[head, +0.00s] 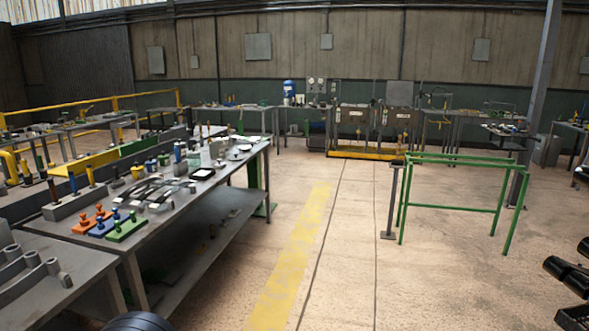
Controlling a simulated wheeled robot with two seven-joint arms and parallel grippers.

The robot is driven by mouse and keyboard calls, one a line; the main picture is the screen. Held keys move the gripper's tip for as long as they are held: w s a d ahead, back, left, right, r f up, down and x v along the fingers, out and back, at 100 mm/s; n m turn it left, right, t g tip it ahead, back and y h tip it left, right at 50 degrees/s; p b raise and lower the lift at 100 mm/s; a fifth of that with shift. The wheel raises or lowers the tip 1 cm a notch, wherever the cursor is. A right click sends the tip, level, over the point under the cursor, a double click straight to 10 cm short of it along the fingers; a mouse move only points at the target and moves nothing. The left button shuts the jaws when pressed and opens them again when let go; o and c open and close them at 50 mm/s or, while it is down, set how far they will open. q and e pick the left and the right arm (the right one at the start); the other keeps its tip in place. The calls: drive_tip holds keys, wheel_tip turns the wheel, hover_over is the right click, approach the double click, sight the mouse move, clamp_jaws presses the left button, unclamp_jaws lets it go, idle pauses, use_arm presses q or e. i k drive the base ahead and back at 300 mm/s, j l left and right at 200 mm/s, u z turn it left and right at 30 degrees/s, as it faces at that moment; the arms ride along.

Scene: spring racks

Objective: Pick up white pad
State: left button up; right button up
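A small white pad with a dark border (203,173) lies flat on the long grey workbench (161,232) at the left, toward the bench's right edge. Pale flat pieces (240,148) lie farther back on the same bench. At this size I cannot tell which of these is the pad meant. Neither of my grippers shows in the head view, so nothing is seen touching the pad.
A green frame (451,159) stands at right on open floor. Black parts (568,275) show at the right edge. The yellow-striped aisle (295,262) is clear.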

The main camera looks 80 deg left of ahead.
sight(220, 166)
drive_tip(key=u, duration=4.25)
